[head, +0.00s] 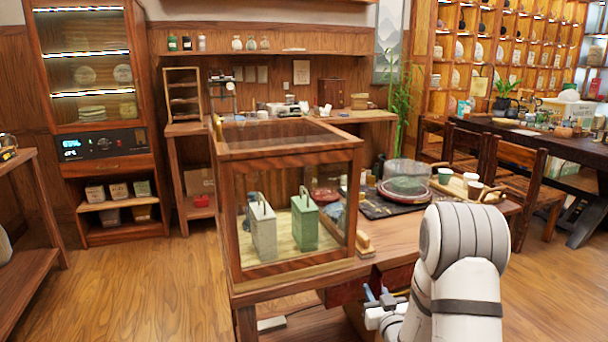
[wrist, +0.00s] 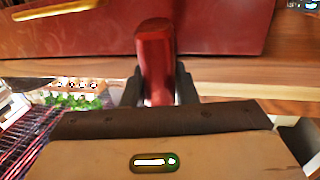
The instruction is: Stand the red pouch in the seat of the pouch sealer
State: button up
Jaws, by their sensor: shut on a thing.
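The red pouch (wrist: 156,62) is in the wrist view, upright in the picture between the two dark fingers of my gripper (wrist: 158,88). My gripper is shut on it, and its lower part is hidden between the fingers. In the head view my gripper (head: 382,302) is low, beside the front of the wooden table, below the tabletop; the pouch cannot be made out there. I cannot pick out the pouch sealer or its seat for certain in either view.
A glazed wooden case (head: 296,275) holding a white tin (head: 263,236) and a green tin (head: 304,224) stands on the table (head: 395,252). Trays with cups are behind my arm. A red drawer-like front (wrist: 235,32) is close behind the pouch. Open floor (head: 140,290) lies left.

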jog(key=s+a+f+m+h, duration=0.25)
jog(key=a+f, duration=0.25)
jog(key=f, duration=0.6)
notch_tip(320, 180, up, 21)
jog(key=p, duration=2)
jog(key=shift+n, duration=0.35)
jog(key=shift+s+d+r, duration=0.1)
jog(key=shift+s+r, duration=0.35)
jog(key=shift+s, duration=0.35)
jog(key=shift+s+d+r, duration=0.15)
jog(key=shift+s+r, duration=0.25)
jog(key=shift+s, duration=0.35)
jog(key=shift+s+d+r, duration=0.1)
jog(key=shift+s+r, duration=0.35)
jog(key=shift+s, duration=0.35)
